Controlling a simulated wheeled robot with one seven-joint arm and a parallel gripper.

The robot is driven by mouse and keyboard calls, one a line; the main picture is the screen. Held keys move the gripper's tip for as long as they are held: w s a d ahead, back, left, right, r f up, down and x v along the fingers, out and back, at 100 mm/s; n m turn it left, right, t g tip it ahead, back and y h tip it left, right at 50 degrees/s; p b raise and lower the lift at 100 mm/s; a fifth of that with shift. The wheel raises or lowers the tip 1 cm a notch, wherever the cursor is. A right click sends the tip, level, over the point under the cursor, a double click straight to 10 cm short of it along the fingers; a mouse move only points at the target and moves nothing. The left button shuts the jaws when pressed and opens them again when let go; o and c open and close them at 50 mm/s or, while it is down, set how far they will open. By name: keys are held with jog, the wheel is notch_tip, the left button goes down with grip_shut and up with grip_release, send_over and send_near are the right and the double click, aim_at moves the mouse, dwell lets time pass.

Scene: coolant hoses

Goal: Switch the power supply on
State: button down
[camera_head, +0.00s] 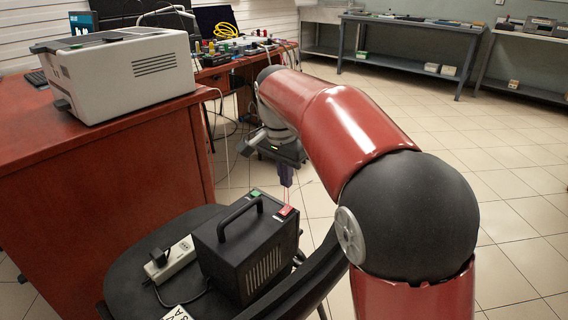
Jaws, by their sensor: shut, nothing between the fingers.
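The power supply looks to be the black box (265,275) with a carry handle (240,212) on top. It stands on a black chair seat. A red switch (286,211) sits at its top right edge, and a small green part (256,194) sits at the back of the top. My gripper (285,183) points down just above and behind the red switch. Its fingers look shut and empty. I cannot tell whether the tips touch the switch, or which way the switch is set.
A white power strip (171,260) with a black plug lies left of the box. A grey-white machine (125,75) stands on the red-brown desk (100,155) at left. My red arm covers the area to the right. Workbenches (410,50) line the back. Tiled floor is open at right.

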aim_at(288, 206)
jog(key=f, duration=0.6)
jog(key=shift+w+d+f+b, duration=0.25)
jog(key=shift+w+f+b, duration=0.05)
jog(key=shift+f, duration=0.05)
jog(key=shift+f, duration=0.25)
jog(key=shift+s+a+r, duration=0.1)
jog(key=shift+s+a, duration=0.35)
jog(key=shift+s, duration=0.15)
jog(key=shift+r, duration=0.15)
